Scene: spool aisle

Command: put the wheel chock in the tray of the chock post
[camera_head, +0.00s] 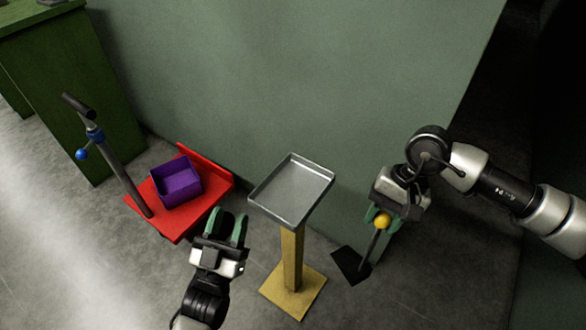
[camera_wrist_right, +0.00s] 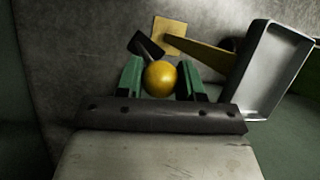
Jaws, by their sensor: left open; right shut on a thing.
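The wheel chock is a black foot (camera_head: 350,264) with a thin rod rising to a yellow ball knob (camera_head: 381,220). My right gripper (camera_head: 382,218) is shut on the knob, with the rod pointing down. In the right wrist view the knob (camera_wrist_right: 160,78) sits between the green fingers, the black foot (camera_wrist_right: 147,46) beyond it. I cannot tell whether the foot touches the floor. The chock post (camera_head: 292,262) is yellow and carries a shallow grey tray (camera_head: 290,190), empty, left of the chock; it also shows in the right wrist view (camera_wrist_right: 262,70). My left gripper (camera_head: 232,228) is open and empty, left of the post.
A red cart (camera_head: 205,206) with a purple bin (camera_head: 176,184) and an upright handle (camera_head: 122,172) with a blue knob stands at the left. A green cabinet (camera_head: 75,95) is behind it. A green wall (camera_head: 300,80) rises close behind the post. Floor at the lower left is clear.

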